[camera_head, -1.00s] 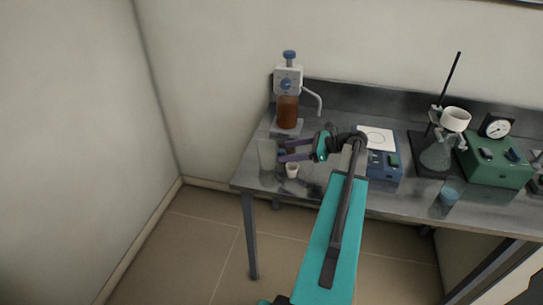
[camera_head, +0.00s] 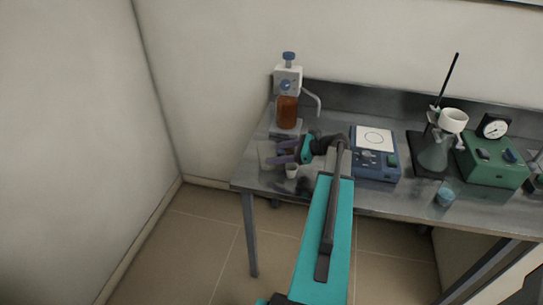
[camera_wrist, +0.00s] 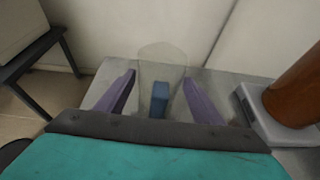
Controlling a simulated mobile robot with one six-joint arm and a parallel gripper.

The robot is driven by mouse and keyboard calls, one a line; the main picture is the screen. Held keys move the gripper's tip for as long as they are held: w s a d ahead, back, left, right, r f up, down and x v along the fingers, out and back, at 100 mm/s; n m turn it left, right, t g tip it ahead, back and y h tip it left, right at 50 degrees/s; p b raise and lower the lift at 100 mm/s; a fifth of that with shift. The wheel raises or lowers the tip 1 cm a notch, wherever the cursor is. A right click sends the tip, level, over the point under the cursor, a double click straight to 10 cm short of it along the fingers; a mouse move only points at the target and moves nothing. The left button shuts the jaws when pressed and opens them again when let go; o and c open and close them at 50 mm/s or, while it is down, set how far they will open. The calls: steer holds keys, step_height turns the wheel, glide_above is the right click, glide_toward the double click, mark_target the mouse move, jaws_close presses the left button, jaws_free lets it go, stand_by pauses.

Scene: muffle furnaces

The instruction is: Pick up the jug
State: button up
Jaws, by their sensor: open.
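The jug (camera_wrist: 162,62) is a clear, see-through vessel standing upright near the left end of the metal table. In the head view the jug (camera_head: 265,156) shows faintly at the tips of my gripper. My gripper (camera_head: 276,153) has purple fingers and is open. In the wrist view the gripper (camera_wrist: 158,95) has one finger on each side of the jug's lower part. I cannot tell whether either finger touches it. A small blue block-like shape (camera_wrist: 160,98) shows at or through the jug's base.
A dispenser with a brown bottle (camera_head: 288,112) stands just behind my gripper. A small white cup (camera_head: 291,171) stands close in front of it. A blue device (camera_head: 375,165), a flask stand (camera_head: 434,155) and a green device (camera_head: 490,160) stand to the right. The table's left edge is near.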

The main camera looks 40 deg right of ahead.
steer(key=shift+p+x, duration=0.35)
steer(key=shift+x, duration=1)
steer(key=c, duration=0.7)
